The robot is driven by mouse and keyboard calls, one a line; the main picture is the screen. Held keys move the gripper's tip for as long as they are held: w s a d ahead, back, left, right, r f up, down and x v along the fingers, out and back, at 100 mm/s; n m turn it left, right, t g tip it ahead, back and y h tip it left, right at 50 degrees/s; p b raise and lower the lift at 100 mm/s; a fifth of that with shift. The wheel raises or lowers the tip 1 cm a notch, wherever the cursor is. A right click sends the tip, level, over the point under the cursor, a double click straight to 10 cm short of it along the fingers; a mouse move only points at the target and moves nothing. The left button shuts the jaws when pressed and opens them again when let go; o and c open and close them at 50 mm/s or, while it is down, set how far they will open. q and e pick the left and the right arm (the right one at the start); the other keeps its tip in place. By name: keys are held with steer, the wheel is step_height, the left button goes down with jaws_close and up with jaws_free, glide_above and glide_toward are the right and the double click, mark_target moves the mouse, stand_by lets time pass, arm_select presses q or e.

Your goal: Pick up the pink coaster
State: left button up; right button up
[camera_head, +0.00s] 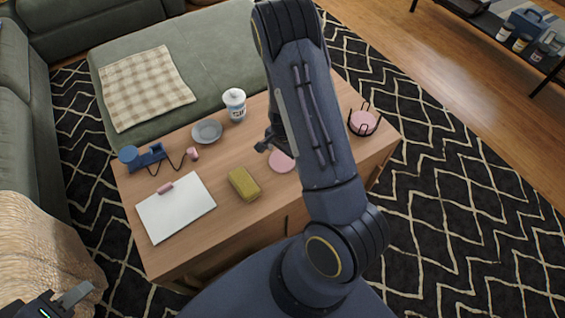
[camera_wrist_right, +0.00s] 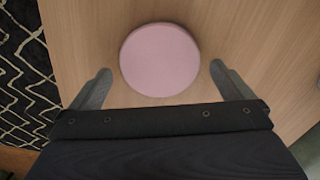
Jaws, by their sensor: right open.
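The pink coaster (camera_head: 281,162) is a flat round disc lying on the wooden table, partly hidden by my right arm in the head view. It shows whole in the right wrist view (camera_wrist_right: 160,59), ahead of my right gripper and centred between its fingers. My right gripper (camera_wrist_right: 161,78) is open and empty, with one finger to each side of the coaster's near edge. In the head view the right gripper (camera_head: 270,142) is mostly hidden behind my arm. My left gripper (camera_head: 62,304) is at the bottom left corner, away from the table; its jaws are only partly visible.
On the table (camera_head: 232,226) are a black wire holder with a pink coaster inside (camera_head: 363,122), a yellow-green block (camera_head: 244,184), a white board (camera_head: 176,207), a grey dish (camera_head: 207,131), a lidded white jar (camera_head: 235,104) and a blue object (camera_head: 142,157). A green sectional (camera_head: 195,50) adjoins the far side.

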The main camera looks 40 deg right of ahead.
steer(key=shift+f, duration=0.5)
steer(key=shift+r, duration=0.1)
steer(key=c, duration=1)
steer(key=shift+r, duration=0.1)
